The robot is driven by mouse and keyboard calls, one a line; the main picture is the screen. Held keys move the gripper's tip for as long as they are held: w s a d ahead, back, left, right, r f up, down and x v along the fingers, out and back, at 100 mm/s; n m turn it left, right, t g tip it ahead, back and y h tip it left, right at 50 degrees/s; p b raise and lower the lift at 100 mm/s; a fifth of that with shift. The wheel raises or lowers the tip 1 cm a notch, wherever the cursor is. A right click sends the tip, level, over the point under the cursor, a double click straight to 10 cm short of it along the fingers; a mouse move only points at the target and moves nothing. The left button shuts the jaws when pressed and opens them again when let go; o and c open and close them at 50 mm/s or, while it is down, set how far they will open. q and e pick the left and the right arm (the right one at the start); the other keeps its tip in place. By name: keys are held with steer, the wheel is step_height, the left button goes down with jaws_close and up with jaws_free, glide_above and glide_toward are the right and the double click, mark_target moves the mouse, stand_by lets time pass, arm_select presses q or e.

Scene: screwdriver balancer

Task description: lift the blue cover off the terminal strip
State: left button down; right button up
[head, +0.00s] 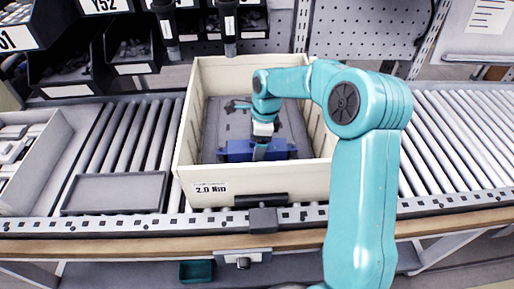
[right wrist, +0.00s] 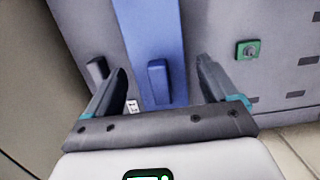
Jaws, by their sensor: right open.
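The blue cover (head: 238,152) lies on a grey housing (head: 218,112) inside the cream crate (head: 300,187). In the right wrist view the blue cover (right wrist: 152,28) is a long strip with a small raised blue grip (right wrist: 158,82). The terminal strip is not visible; the cover would hide anything beneath it. My right gripper (head: 260,154) reaches down into the crate over the cover. In the right wrist view my right gripper (right wrist: 162,68) is open, with one finger on each side of the raised grip, apart from it. My left gripper is not in view.
The crate walls rise around my right gripper. The crate sits on a roller conveyor (head: 460,125). An empty dark tray (head: 115,193) lies left of it, beside a grey bin (head: 50,170). Two dark tools (head: 228,25) hang above the crate's back. A green square fitting (right wrist: 250,50) is on the housing.

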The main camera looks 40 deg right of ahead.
steer(key=shift+w+a+f, duration=0.1)
steer(key=shift+f, duration=0.75)
steer(key=c, duration=1.4)
steer(key=shift+w+r, duration=0.1)
steer(key=shift+r, duration=0.5)
step_height(320, 180, up, 19)
steer(key=p, duration=0.2)
steer(key=shift+p, duration=0.4)
steer(key=shift+f, duration=0.1)
